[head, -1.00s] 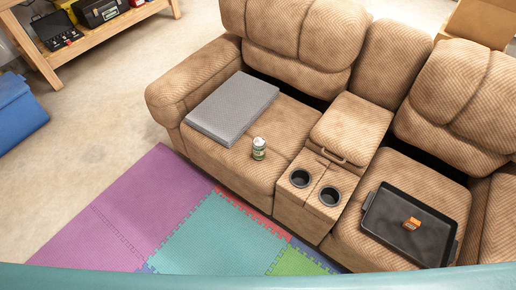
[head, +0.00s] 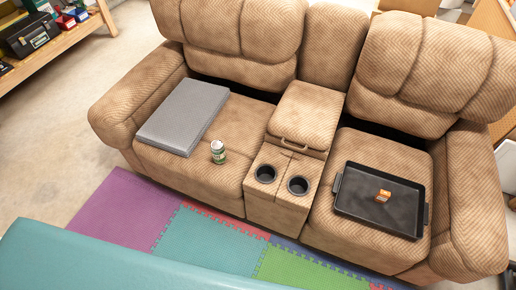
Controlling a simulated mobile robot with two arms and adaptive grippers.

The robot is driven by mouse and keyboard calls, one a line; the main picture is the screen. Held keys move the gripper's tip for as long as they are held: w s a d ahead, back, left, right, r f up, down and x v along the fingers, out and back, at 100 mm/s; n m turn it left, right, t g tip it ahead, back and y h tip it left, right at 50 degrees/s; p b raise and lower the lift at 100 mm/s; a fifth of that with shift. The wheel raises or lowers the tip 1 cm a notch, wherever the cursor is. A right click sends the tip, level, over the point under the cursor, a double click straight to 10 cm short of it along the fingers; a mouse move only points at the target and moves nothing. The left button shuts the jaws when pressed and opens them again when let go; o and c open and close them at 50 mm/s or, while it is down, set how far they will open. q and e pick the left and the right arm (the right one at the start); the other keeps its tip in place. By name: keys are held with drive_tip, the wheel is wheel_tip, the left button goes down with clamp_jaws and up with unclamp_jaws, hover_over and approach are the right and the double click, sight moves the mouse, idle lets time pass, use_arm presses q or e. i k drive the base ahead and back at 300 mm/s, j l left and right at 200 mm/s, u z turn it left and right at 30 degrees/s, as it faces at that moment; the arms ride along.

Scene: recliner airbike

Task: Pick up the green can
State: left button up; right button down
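The green can (head: 218,152) stands upright on the left seat of the tan recliner sofa (head: 240,180), near the front of the cushion. It has a green label and a pale top, and nothing touches it. Neither of my grippers shows in the head view.
A grey folded pad (head: 184,115) lies left of the can. The centre console has two cup holders (head: 266,174). A black tray (head: 350,206) with an orange box (head: 383,195) lies on the right seat. A teal surface (head: 90,262) fills the lower left, above coloured floor mats (head: 205,240).

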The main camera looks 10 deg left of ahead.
sight(217, 147)
drive_tip(key=j+z, duration=0.9)
drive_tip(key=j, duration=0.25)
drive_tip(key=k+j+z, duration=0.15)
drive_tip(key=j+z, duration=0.35)
drive_tip(key=k+j, duration=0.1)
drive_tip(key=j, duration=0.25)
drive_tip(key=k+j, duration=0.15)
drive_tip(key=j, duration=0.2)
drive_tip(key=k+j+z, duration=0.1)
drive_tip(key=j, duration=0.3)
drive_tip(key=k+j, duration=0.15)
drive_tip(key=j, duration=0.2)
drive_tip(key=k+j, duration=0.15)
drive_tip(key=j, duration=0.2)
